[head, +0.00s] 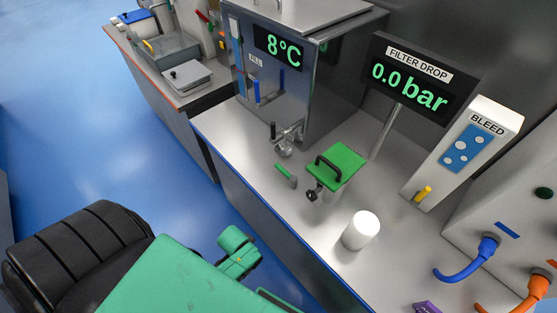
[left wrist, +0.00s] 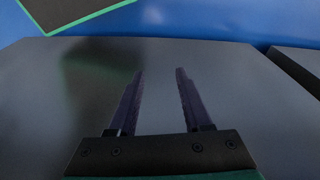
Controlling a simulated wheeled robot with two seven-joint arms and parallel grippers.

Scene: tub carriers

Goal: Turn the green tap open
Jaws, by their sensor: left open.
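A small green lever (head: 285,173) with a grey end lies at the front of the grey counter in the head view, left of a green-lidded vessel (head: 340,158). It looks like the green tap's handle; its fitting is too small to make out. My left gripper (left wrist: 160,72) shows in the left wrist view, its two dark fingers apart with nothing between them. It faces a plain grey surface, and no tap shows there. The left gripper's fingers are not visible in the head view. My right gripper is in neither view.
A steel tap (head: 287,135) with a black lever juts from the cabinet reading 8°C (head: 278,47). A white cylinder (head: 361,230) stands near the counter's blue front edge. The BLEED box (head: 465,150) is at the right. Blue floor (head: 90,110) is open at left.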

